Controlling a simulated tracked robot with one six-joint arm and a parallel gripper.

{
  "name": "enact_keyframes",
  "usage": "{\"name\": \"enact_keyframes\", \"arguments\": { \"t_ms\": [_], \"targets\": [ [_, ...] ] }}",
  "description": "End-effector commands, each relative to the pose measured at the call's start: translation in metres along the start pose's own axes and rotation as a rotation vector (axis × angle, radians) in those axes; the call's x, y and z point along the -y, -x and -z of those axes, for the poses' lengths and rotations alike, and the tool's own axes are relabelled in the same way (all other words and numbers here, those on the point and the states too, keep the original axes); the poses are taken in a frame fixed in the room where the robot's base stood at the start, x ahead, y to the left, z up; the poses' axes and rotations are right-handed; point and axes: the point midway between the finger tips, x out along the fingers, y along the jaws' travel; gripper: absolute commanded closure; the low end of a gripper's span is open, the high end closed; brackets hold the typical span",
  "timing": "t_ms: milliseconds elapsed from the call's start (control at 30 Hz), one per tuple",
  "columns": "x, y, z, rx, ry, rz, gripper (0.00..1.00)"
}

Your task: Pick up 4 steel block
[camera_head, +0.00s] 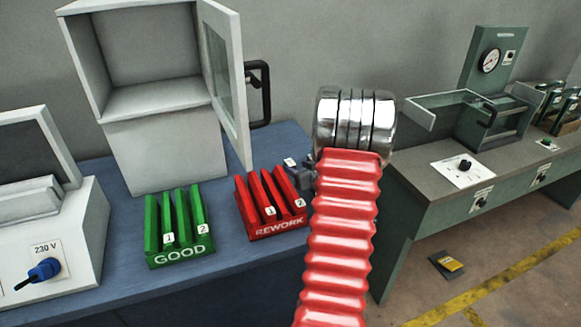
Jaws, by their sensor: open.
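My arm shows as a red ribbed sleeve with a shiny ringed metal joint at its top, right of the middle. I cannot see my gripper's fingers. A small blue-grey object (300,178) with a white tag lies on the blue bench, just left of my arm and partly hidden by it. I cannot tell whether it is a steel block. A green rack (180,253) marked GOOD and a red rack (276,230) marked REWORK stand on the bench, with slots tagged 1 and 2. I see no clear steel block in their slots.
A grey cabinet (165,150) with its glass door (224,80) open stands behind the racks. A white 230 V unit (45,235) is at left. At right is a green bench (450,185) with a gauge stand (489,75) and a clear-sided box (450,103).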

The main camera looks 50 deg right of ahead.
Motion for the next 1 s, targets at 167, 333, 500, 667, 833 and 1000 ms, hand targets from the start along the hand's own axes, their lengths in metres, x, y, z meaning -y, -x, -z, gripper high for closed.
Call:
{"name": "enact_keyframes", "arguments": {
  "t_ms": [167, 333, 500, 667, 833, 1000],
  "targets": [
    [0.0, -0.007, 0.0, -0.001, 0.0, -0.001, 0.55],
    [-0.001, -0.007, 0.0, -0.001, -0.001, -0.001, 0.55],
    [-0.001, -0.011, 0.0, -0.001, -0.001, -0.001, 0.55],
    [-0.003, -0.028, 0.001, -0.001, -0.002, -0.001, 0.55],
    [-0.003, -0.05, 0.001, 0.0, -0.001, -0.001, 0.55],
    [-0.004, -0.058, 0.002, -0.001, -0.001, -0.002, 0.55]
  ]
}}
